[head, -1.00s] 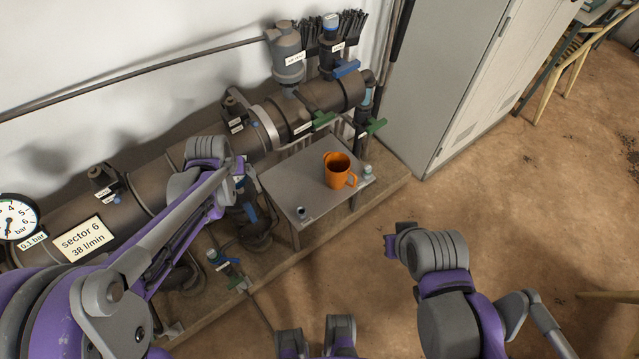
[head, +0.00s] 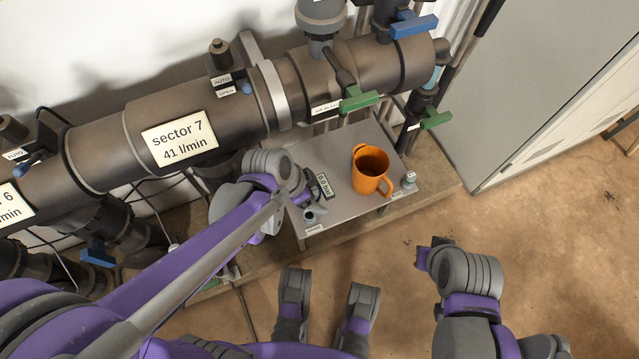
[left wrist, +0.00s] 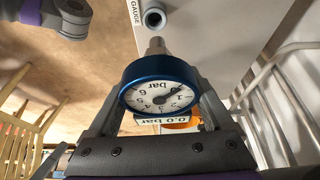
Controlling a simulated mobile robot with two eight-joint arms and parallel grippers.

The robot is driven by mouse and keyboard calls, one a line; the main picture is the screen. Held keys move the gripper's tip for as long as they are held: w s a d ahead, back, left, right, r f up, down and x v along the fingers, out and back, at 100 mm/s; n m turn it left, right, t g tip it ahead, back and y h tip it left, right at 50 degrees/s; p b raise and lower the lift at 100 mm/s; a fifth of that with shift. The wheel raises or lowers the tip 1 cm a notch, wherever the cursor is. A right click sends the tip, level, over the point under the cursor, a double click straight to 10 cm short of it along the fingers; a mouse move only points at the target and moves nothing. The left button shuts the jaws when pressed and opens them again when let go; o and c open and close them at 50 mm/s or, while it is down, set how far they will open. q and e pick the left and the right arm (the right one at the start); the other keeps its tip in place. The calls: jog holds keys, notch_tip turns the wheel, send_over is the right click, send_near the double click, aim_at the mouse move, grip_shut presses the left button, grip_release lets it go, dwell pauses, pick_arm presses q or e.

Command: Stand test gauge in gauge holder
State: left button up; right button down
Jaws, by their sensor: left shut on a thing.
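The test gauge (left wrist: 160,86) has a blue rim, a white dial and a 0.0 bar tag. My left gripper (head: 303,191) is shut on it, with one finger on each side of its case in the left wrist view. Its metal stem points towards the gauge holder (left wrist: 154,18), a small round socket by a GAUGE label, and looks apart from it. In the head view the holder (head: 311,215) is at the small table's front left corner, and the gauge's tag (head: 324,186) shows beside my gripper. My right gripper (head: 428,256) is right of the table, its jaws unclear.
An orange mug (head: 369,170) stands on the grey table (head: 335,147), right of the gauge. A small bottle-like fitting (head: 409,179) is at the table's right corner. Pipes with green valve handles (head: 359,99) run behind. A grey cabinet (head: 560,90) stands at right.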

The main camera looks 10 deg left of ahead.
pick_arm(q)
jog(key=shift+s+d+f+b, duration=0.15)
jog(key=shift+f+b, duration=0.35)
jog(key=shift+f, duration=0.3)
jog(key=shift+f+b, duration=0.95)
jog(key=shift+f, duration=0.2)
jog(key=shift+f+b, duration=0.85)
jog(key=shift+f, duration=0.45)
dwell(0.9)
jog(key=shift+f+b, duration=0.35)
jog(key=shift+f+b, duration=0.4)
jog(key=shift+f, duration=0.45)
dwell(0.7)
